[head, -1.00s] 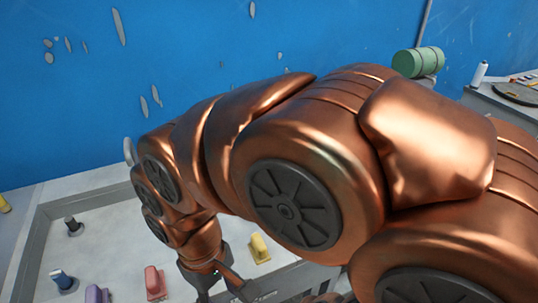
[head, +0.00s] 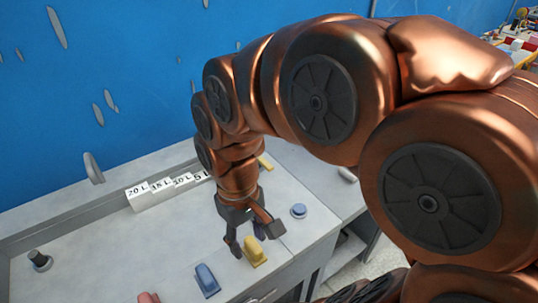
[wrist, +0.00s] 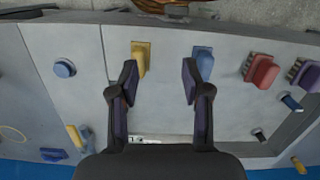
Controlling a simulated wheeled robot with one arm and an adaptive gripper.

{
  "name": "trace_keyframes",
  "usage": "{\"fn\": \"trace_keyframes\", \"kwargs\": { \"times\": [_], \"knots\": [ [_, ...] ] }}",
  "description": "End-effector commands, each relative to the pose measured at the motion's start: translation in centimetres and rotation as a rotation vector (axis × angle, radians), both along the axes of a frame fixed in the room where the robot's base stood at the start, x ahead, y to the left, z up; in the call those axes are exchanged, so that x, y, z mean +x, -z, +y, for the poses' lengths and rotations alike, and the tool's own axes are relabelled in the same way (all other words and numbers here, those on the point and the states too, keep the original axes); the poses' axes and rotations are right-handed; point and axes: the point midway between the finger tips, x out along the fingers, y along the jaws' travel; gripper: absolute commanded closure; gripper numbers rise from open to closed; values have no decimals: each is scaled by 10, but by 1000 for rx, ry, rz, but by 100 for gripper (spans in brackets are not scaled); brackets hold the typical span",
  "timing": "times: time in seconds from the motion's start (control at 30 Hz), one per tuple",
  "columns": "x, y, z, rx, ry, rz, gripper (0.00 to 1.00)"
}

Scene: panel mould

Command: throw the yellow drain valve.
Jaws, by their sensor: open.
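A yellow lever-like handle (head: 255,252) stands on the grey panel, close by my gripper (head: 252,240) in the head view. In the wrist view my gripper (wrist: 159,82) is open and empty, with dark fingers and purple inner pads. There the yellow handle (wrist: 141,58) lies just past the fingertips, nearer the left finger. A blue handle (wrist: 202,64) lies past the right finger. I cannot tell from these views whether a finger touches the yellow handle. A second yellow part (wrist: 74,135) shows at lower left in the wrist view.
A red handle (wrist: 262,72) stands farther along the row. A round blue button (head: 298,211) sits beyond the yellow handle. White volume labels (head: 165,188) line the back, and a black knob (head: 39,261) stands at left. A blue wall rises behind the panel.

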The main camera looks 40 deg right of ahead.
Motion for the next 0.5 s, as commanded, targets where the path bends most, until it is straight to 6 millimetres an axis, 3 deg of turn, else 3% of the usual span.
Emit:
{"fn": "trace_keyframes", "kwargs": {
  "times": [0.03,0.27,0.5],
  "knots": [
    [19,-5,-5,6,-6,-7,52],
    [96,-17,-38,21,-20,-46,52],
    [168,-17,-94,28,3,-86,52]
  ]
}}
